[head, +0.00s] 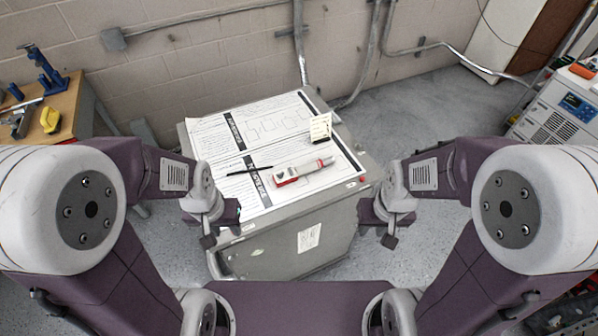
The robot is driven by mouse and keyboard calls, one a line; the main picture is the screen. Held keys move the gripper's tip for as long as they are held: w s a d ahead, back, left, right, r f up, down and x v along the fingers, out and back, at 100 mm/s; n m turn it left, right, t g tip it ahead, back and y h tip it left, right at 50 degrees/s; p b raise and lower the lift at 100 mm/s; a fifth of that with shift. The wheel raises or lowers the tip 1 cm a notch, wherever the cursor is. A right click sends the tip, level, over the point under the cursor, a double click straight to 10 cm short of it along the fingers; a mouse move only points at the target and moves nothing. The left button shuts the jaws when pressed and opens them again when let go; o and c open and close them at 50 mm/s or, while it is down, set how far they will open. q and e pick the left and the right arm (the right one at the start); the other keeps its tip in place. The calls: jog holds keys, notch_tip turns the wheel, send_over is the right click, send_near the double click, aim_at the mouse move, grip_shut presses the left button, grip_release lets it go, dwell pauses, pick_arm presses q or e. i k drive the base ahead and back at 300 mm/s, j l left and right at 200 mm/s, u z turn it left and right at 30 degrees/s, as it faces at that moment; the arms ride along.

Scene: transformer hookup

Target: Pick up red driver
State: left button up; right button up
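A light grey, tube-like tool with red parts (303,170) lies on the papers on top of the grey cabinet (347,150). It is the only mostly red-marked tool on the cabinet top; I cannot tell for certain that it is the red driver. My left gripper (218,238) hangs at the cabinet's front left edge, apart from the tool. My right gripper (380,238) hangs just off the cabinet's right side, also apart from it. Both grippers look empty, but their finger gaps are too small to read.
A thin black pen-like item (249,171) lies left of the tool. A small cream card (320,128) stands behind it. Printed sheets (220,135) cover the cabinet top. A workbench (62,105) stands at far left, a white machine (560,112) at far right. Floor between is clear.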

aim_at(315, 166)
jog(key=i+l+u, duration=0.1)
jog(key=l, duration=0.25)
jog(key=i+l+u, duration=0.1)
jog(key=i+l, duration=0.2)
jog(key=i+l+u, duration=0.1)
jog(key=l, duration=0.35)
jog(key=i, duration=0.05)
